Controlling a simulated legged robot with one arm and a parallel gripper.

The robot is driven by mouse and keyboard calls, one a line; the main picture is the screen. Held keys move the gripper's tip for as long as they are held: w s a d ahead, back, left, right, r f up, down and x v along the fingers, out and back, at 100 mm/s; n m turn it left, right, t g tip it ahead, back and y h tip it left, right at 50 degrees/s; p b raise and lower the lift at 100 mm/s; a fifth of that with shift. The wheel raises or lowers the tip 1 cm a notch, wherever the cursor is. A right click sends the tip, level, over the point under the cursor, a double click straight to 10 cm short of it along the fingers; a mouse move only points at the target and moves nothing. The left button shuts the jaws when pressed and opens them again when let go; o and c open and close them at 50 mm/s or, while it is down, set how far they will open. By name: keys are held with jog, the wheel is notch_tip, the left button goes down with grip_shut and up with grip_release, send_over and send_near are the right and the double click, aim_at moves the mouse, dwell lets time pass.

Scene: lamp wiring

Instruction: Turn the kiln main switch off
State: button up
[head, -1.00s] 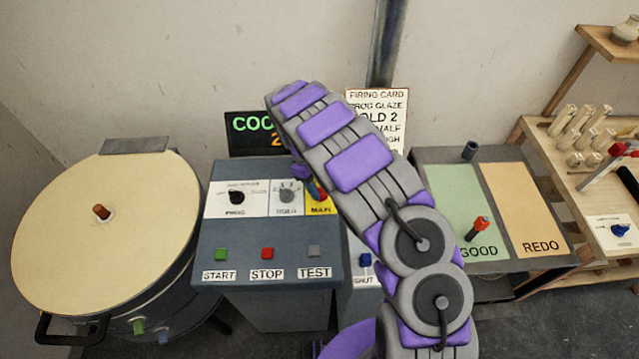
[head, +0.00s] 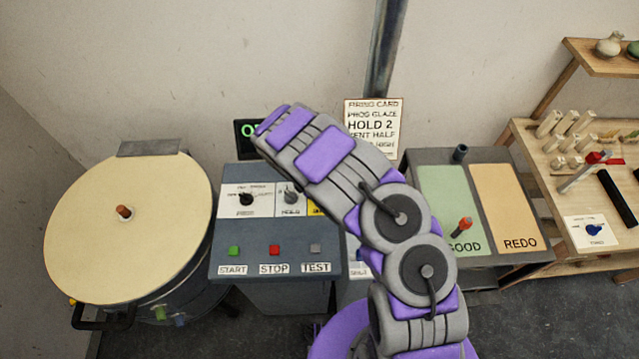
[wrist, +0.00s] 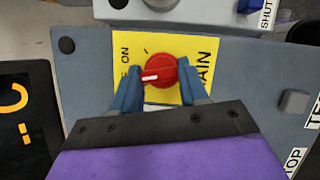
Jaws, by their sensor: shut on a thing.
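The kiln main switch (wrist: 160,72) is a red rotary knob with a white pointer line, on a yellow plate (wrist: 186,46) lettered ON and MAIN in the wrist view. Its pointer is toward the picture's left, near partly hidden lettering below ON. My gripper (wrist: 157,82) has its blue fingers on both sides of the knob and is shut on it. In the head view my arm hides the knob; only a sliver of the yellow plate (head: 316,208) shows on the control panel (head: 275,238).
The panel also carries a PROG knob (head: 246,199), a HOLD knob (head: 290,196), and START (head: 233,251), STOP (head: 274,250) and TEST (head: 315,248) buttons. The round kiln (head: 130,225) stands at left. A firing card (head: 372,122) and GOOD/REDO trays are behind and right.

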jog(key=n+p, duration=0.1)
jog(key=n, duration=0.1)
jog(key=n+t+p, duration=0.1)
jog(key=n+p, duration=0.1)
jog(key=shift+s+r+t+y, duration=0.1)
jog(key=shift+t+y, duration=0.2)
jog(key=shift+n+t+y+p, duration=0.3)
jog(key=shift+n+p, duration=0.25)
jog(key=shift+n, duration=0.55)
jog(key=o, duration=1.1)
jog(key=shift+a, duration=0.1)
jog(key=shift+c, duration=0.2)
jog(key=shift+s+r, duration=0.15)
jog(key=shift+r, duration=0.3)
jog(key=v, duration=1.6)
jog(key=shift+a, duration=0.3)
jog(key=shift+d, duration=0.1)
